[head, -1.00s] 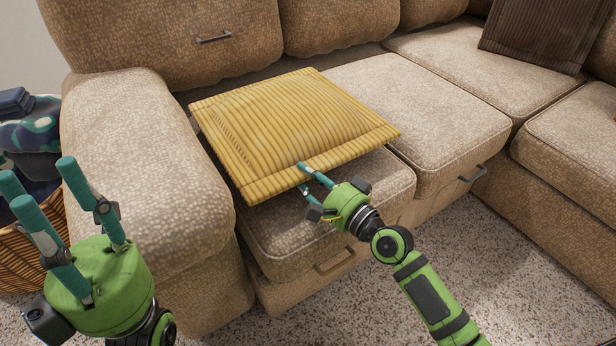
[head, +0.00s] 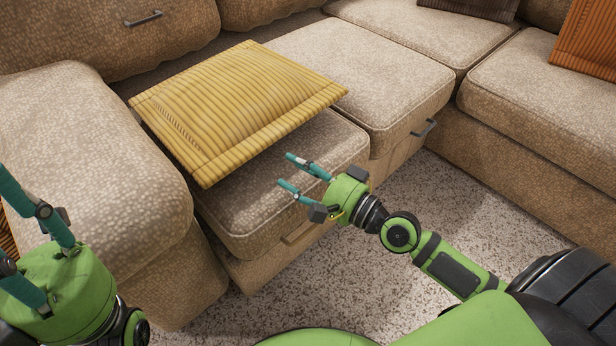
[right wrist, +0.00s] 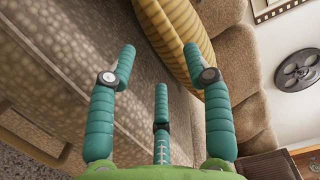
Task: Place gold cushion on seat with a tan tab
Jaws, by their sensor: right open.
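The gold ribbed cushion (head: 240,105) lies on the leftmost sofa seat (head: 262,195), its left edge against or over the armrest. That seat has a tan tab (head: 300,232) low on its front. The middle seat (head: 365,75) has a dark grey tab (head: 424,128). My right gripper (head: 285,170) is open and empty, in front of the cushion's near edge and apart from it. In the right wrist view the cushion (right wrist: 172,35) shows beyond the spread fingers. My left gripper (head: 28,235) is open and empty at the left, beside the armrest.
The thick sofa armrest (head: 85,150) stands between my left gripper and the cushion. A brown cushion (head: 470,8) and an orange cushion (head: 588,40) are at the back and right. The middle seat is bare. Speckled carpet (head: 440,200) is clear in front.

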